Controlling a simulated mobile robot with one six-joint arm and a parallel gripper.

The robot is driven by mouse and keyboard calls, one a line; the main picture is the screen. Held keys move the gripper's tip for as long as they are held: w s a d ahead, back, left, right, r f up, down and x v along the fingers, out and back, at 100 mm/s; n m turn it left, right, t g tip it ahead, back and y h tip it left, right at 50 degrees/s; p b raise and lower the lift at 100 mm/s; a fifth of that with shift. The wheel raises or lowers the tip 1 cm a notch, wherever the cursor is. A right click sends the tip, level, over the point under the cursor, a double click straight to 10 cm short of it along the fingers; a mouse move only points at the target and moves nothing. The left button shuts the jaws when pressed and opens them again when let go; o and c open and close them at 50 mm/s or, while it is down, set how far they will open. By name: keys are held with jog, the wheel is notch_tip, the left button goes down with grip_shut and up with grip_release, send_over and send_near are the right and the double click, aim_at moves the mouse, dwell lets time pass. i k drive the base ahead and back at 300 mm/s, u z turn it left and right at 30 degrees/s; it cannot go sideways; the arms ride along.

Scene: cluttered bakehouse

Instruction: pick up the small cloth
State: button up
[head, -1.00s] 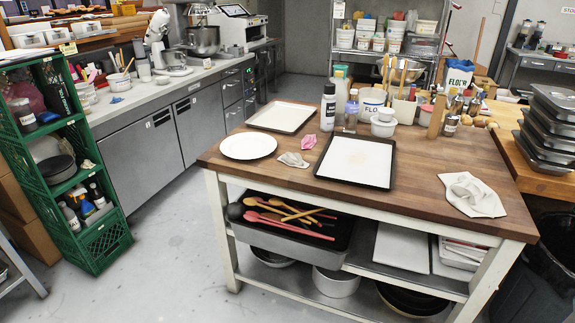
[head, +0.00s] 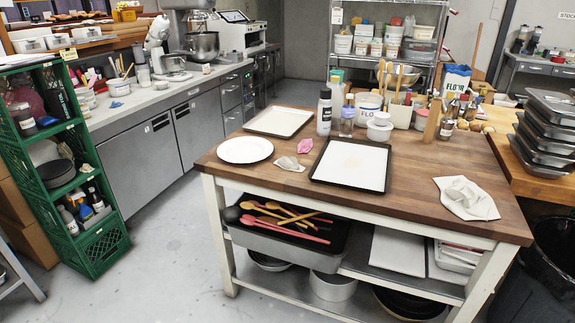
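A small crumpled greyish-white cloth (head: 289,163) lies on the wooden worktable (head: 235,172), between a round white plate and a dark-rimmed tray. A small pink crumpled cloth (head: 305,146) lies just behind it. A larger white cloth (head: 466,199) lies in a loose heap at the table's right side. My gripper is not in view.
The plate (head: 245,150), dark-rimmed tray (head: 312,168) and a second tray (head: 277,121) flank the small cloths. Bottles (head: 324,112), tubs and a utensil pot crowd the table's back. A green crate shelf (head: 104,245) stands left. Grey floor (head: 170,235) before the table is clear.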

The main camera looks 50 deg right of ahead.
aim_at(291, 164)
jog(key=z, duration=0.05)
jog(key=i, duration=0.95)
